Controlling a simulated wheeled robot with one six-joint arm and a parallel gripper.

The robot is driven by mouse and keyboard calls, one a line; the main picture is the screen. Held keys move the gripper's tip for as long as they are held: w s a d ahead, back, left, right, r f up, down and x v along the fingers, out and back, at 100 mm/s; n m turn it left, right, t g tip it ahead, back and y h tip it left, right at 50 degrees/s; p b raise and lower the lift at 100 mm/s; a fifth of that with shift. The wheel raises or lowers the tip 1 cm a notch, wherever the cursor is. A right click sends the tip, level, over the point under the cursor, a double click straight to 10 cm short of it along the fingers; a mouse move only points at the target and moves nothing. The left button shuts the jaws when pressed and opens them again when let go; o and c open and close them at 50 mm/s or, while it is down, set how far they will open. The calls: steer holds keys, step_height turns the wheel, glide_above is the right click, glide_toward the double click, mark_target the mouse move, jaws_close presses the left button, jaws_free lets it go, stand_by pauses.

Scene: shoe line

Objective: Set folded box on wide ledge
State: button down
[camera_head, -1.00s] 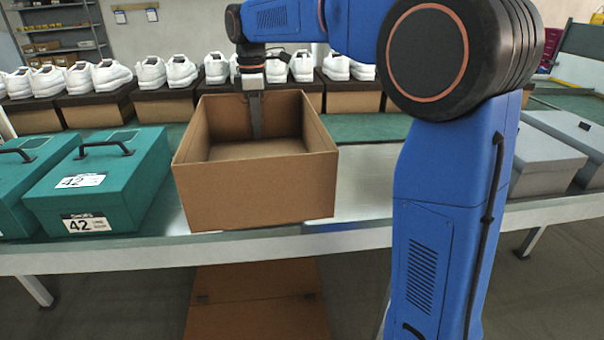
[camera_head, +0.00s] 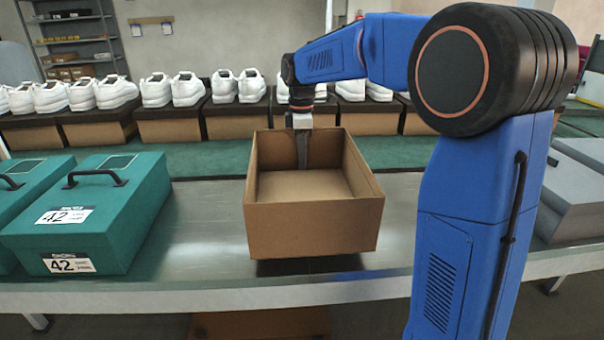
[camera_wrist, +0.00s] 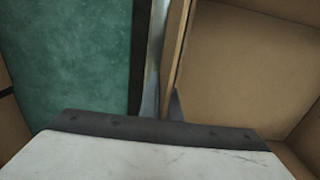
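The folded box (camera_head: 312,228) is an open-topped brown cardboard box in the middle of the head view, upright and empty inside. My gripper (camera_head: 302,152) is at its back wall, with one dark finger showing inside the box. In the wrist view the box wall (camera_wrist: 177,45) runs up from the gripper, with the box interior on its right; the gripper looks shut on this wall. The wide ledge (camera_head: 205,240) is a shiny metal counter below the box. A dark shadow lies under the box's front edge; whether it touches the ledge is hard to tell.
Teal boxes (camera_head: 95,210) marked 42 stand on the ledge at left, and grey boxes (camera_head: 575,190) at right. White shoes (camera_head: 238,87) on brown boxes line the back behind a green strip (camera_head: 400,153). Bare ledge lies between the teal boxes and the folded box.

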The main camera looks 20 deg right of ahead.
steer(key=shift+f, duration=2.1)
steer(key=c, duration=2)
jaws_free()
step_height(320, 180, up, 12)
